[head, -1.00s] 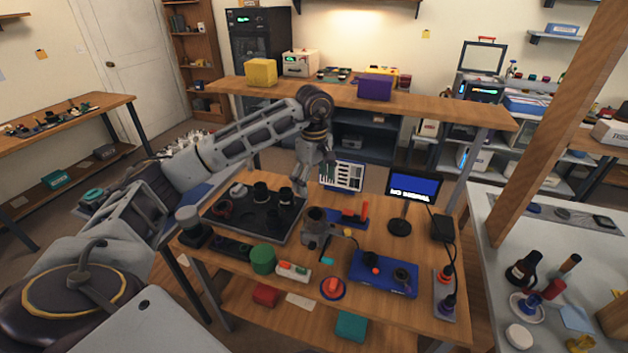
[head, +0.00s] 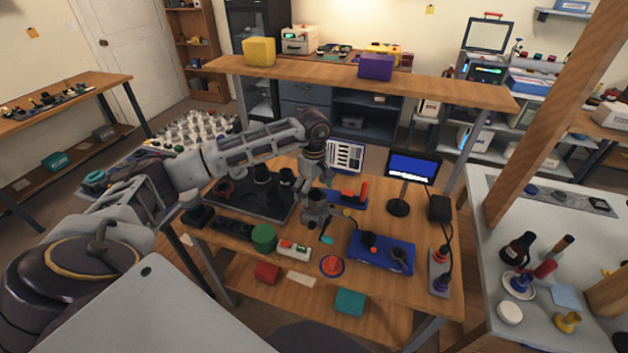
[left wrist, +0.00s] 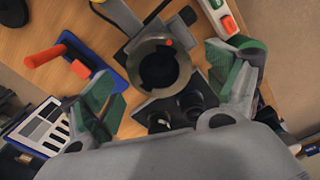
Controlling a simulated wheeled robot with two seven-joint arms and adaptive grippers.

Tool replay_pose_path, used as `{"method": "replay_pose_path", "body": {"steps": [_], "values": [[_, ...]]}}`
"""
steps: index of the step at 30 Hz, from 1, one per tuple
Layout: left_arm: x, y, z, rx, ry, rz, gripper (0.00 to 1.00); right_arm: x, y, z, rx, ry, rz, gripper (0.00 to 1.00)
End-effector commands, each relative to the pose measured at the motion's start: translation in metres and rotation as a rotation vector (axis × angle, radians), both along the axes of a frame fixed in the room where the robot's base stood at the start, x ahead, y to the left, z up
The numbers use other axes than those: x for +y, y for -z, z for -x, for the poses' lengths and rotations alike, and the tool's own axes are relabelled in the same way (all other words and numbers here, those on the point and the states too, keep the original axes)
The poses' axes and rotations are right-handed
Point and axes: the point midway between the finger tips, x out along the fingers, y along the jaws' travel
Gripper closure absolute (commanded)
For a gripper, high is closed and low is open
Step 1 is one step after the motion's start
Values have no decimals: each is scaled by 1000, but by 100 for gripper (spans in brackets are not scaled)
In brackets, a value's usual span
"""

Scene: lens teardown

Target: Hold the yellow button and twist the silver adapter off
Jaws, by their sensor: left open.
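A silver-grey ring-shaped adapter with a dark bore and a red mark (left wrist: 182,66) sits upright on a grey stand in the left wrist view. It also shows at the middle of the bench in the head view (head: 315,211). My left gripper (left wrist: 168,82) is open above it, one green-padded finger on either side, with no visible contact. The gripper partly hides the adapter in the head view. My right gripper is not in view.
A black tray (head: 243,209) with dark lens parts lies left of the adapter. A blue tray (head: 381,262), a monitor (head: 411,168) and a green cylinder (head: 263,238) stand nearby. A blue-based stand with a red handle (left wrist: 45,56) is close to the left finger.

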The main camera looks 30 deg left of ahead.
Motion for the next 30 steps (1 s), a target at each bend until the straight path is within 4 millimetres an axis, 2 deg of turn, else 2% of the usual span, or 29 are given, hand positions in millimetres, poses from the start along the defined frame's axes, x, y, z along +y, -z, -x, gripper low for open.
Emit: {"method": "replay_pose_path", "body": {"steps": [9, 20, 23, 30], "values": [[0, 25, 0, 1, -1, 0, 12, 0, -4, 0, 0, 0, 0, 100], [0, 28, 0, 0, -1, 0, 12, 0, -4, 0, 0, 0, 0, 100], [0, 28, 0, 0, -1, 0, 22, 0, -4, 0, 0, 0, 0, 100], [0, 28, 0, 0, -1, 0, 53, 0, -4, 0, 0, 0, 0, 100]]}}
